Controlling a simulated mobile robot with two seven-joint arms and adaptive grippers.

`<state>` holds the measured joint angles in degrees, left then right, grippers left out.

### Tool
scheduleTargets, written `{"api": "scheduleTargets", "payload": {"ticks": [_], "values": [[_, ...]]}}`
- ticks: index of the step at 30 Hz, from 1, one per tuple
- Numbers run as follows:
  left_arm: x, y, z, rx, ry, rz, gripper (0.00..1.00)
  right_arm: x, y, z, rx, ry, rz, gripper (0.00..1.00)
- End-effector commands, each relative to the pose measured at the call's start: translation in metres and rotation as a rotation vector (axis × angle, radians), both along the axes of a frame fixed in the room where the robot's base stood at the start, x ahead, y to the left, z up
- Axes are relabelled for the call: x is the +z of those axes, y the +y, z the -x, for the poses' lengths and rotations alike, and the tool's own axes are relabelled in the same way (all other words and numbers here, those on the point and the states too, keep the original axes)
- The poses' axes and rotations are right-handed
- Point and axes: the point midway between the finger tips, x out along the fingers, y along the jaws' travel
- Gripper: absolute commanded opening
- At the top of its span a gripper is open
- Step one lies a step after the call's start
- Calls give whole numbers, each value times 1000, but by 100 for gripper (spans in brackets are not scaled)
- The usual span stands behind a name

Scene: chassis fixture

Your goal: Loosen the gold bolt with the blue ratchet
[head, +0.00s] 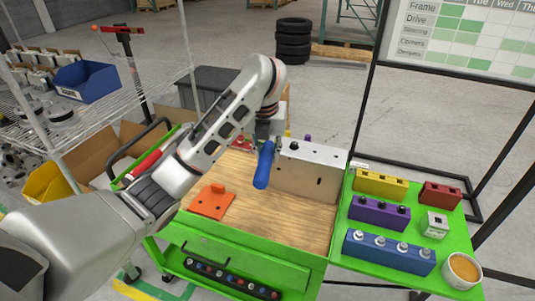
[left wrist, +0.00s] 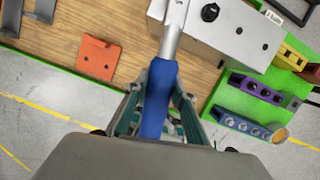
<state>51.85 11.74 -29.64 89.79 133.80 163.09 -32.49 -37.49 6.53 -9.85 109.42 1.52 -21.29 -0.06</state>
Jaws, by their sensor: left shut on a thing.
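The blue ratchet (head: 264,166) has a blue handle and a silver shaft. My left gripper (left wrist: 160,92) is shut on the blue handle, one finger on each side of it. The ratchet also shows in the left wrist view (left wrist: 157,112), where its shaft runs up beside the fixture and its head is cut off by the top edge. The grey chassis fixture (head: 305,176) stands on the wooden bench top, just right of the ratchet in the head view. A dark round fastener (head: 294,146) sits on its top. I cannot make out the gold bolt clearly. My right gripper is not in view.
An orange plate (head: 212,202) lies on the wood at left. On the green side shelf stand yellow (head: 380,184), purple (head: 378,213), blue (head: 389,252) and red (head: 440,196) socket holders, a small white block (head: 435,225) and a cup (head: 462,271). The wood in front of the fixture is clear.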

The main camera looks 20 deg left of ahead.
Motion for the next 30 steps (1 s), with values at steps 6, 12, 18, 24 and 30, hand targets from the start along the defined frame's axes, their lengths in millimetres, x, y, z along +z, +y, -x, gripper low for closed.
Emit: {"api": "scheduleTargets", "payload": {"ticks": [6, 12, 18, 24, 30], "values": [[6, 0, -1, 1, -6, 0, 0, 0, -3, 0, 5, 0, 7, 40], [16, 1, -2, -1, -8, -2, 0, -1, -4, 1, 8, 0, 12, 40], [26, 1, -1, 0, -7, -1, 0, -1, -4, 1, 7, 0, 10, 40], [36, 1, -1, -1, -7, -1, 0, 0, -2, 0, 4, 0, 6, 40], [46, 1, -1, 0, -7, -1, 0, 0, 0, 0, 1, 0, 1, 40]]}}
